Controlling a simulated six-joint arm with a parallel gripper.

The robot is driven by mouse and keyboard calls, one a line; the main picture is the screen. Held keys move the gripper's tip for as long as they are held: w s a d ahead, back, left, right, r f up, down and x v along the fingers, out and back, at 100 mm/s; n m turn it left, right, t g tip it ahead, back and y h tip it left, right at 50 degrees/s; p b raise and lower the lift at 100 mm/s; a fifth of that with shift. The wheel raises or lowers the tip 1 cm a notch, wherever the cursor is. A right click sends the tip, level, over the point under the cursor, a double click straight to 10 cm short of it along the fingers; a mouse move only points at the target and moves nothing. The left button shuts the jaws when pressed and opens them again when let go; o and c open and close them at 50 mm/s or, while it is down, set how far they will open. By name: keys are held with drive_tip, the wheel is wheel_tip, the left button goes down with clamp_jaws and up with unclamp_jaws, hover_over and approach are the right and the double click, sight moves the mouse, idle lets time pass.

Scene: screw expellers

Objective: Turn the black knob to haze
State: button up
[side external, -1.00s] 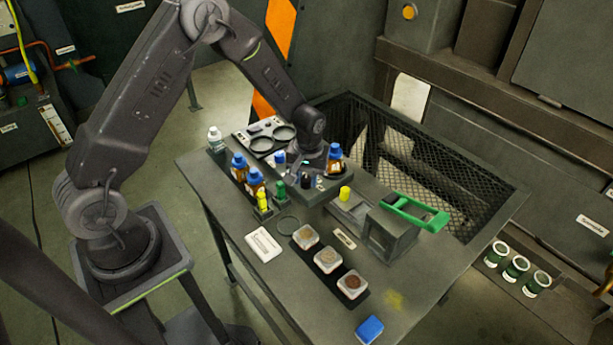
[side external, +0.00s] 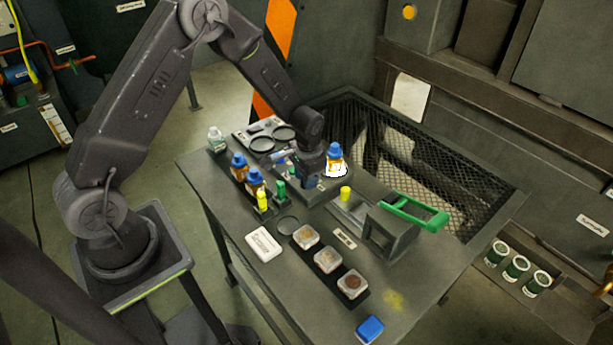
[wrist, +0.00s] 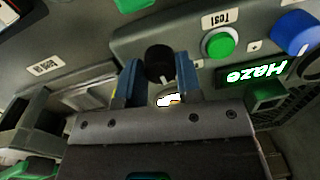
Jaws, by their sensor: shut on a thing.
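The black knob (wrist: 158,62) stands on the grey instrument panel (wrist: 135,48) in the wrist view. My gripper (wrist: 158,78) is shut on it, one blue-grey finger at each side. A lit display (wrist: 250,73) on the panel reads "Haze" in green, upside down in this view. In the side view my gripper (side external: 312,178) is low over the instrument and hides the knob.
A green button (wrist: 219,45) labelled "Test" and a blue knob (wrist: 293,33) are close by on the panel. Blue-capped bottles (side external: 239,167) stand left of my gripper. A green-handled device (side external: 415,212) and sample dishes (side external: 328,261) are to the right and front.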

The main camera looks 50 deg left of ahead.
drive_tip(key=shift+m, duration=0.3)
idle(0.4)
drive_tip(key=o, duration=0.9)
drive_tip(key=shift+o, duration=0.2)
wheel_tip(320, 180, up, 14)
drive_tip(key=shift+d, duration=0.3)
drive_tip(key=shift+s+f, duration=0.1)
